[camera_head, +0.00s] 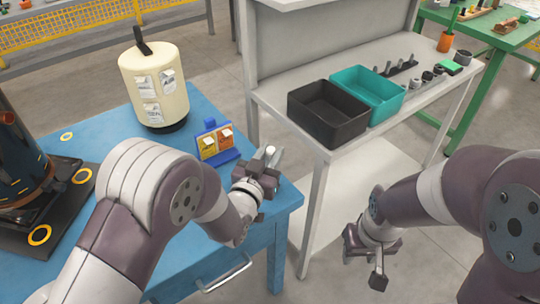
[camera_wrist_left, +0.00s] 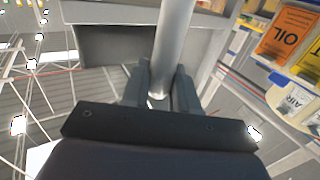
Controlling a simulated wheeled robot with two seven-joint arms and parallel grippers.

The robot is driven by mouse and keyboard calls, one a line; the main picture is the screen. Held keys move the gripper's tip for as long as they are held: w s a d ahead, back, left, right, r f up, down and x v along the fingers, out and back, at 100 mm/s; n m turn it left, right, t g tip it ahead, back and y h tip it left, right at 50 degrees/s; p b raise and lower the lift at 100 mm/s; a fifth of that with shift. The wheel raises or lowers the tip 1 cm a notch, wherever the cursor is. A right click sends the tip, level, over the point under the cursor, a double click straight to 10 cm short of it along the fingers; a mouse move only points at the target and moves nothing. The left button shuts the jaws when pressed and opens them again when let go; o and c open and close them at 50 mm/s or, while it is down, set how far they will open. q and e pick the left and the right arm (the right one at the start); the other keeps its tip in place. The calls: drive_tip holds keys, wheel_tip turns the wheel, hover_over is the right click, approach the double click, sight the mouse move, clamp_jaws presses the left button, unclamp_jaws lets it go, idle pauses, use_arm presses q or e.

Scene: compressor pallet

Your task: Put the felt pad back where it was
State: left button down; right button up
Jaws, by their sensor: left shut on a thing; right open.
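My left gripper (camera_head: 266,166) is at the right end of the blue table, beside the label stand. It is shut on a pale grey cylinder, which shows between the two fingers in the left wrist view (camera_wrist_left: 173,35). In the head view the held thing is small and partly hidden by the gripper. I cannot make out a felt pad for certain in either view. My right gripper (camera_head: 364,266) is open and empty, hanging over the floor in front of the grey bench.
The blue table (camera_head: 100,150) bears a cream tank (camera_head: 155,75), a blue stand with yellow and orange labels (camera_head: 212,155), and a dark pallet with yellow rings (camera_head: 40,236). The grey bench (camera_head: 400,118) holds a black bin (camera_head: 328,128) and a teal bin (camera_head: 385,105).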

use_arm(q)
drive_tip(key=shift+f, duration=0.2)
drive_tip(key=c, duration=0.9)
unclamp_jaws()
drive_tip(key=shift+o, duration=0.2)
